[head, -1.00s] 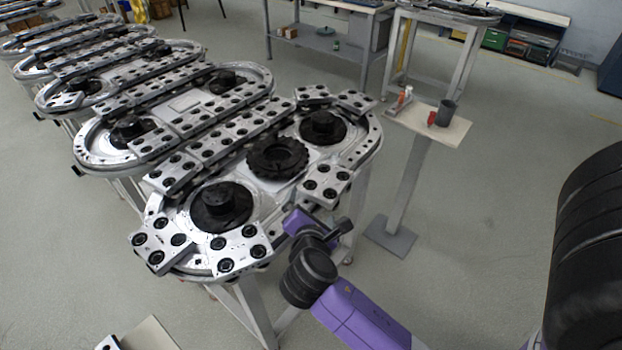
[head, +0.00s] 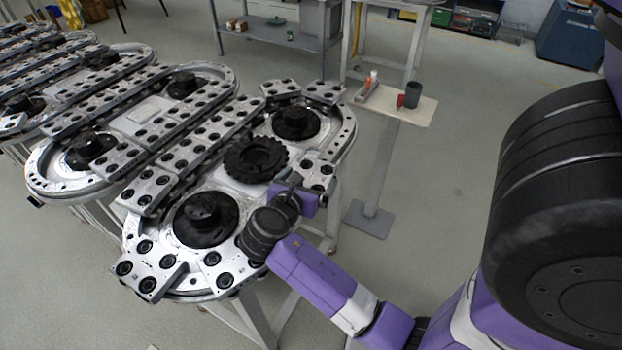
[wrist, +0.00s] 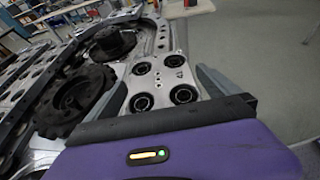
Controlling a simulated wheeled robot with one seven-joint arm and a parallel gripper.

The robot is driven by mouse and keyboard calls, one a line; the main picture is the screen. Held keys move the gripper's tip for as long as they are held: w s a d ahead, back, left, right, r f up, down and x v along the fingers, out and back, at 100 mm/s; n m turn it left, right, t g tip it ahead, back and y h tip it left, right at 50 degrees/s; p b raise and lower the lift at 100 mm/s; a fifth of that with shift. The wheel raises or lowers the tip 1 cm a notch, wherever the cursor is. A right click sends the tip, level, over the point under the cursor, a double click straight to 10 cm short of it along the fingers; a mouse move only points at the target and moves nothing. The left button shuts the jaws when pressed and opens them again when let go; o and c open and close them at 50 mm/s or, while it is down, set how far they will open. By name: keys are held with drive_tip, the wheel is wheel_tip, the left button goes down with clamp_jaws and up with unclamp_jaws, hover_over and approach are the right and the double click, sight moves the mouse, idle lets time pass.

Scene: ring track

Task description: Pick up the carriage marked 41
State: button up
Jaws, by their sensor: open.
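A silver carriage with black rollers (head: 321,175) sits on the right side of the nearest ring track (head: 349,140). In the wrist view the carriage (wrist: 158,84) lies between the fingers of my gripper (wrist: 163,86), which is open. Whether the fingers touch the carriage I cannot tell.
More carriages (head: 148,268) sit at the track's near end. Black hubs (head: 206,219) and a toothed wheel (head: 255,159) stand inside the ring. Other ring tracks (head: 130,120) adjoin at left.

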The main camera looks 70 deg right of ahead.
sight(313, 174)
drive_tip(key=shift+x, duration=1.55)
drive_tip(key=c, duration=1.8)
drive_tip(key=shift+r, duration=0.1)
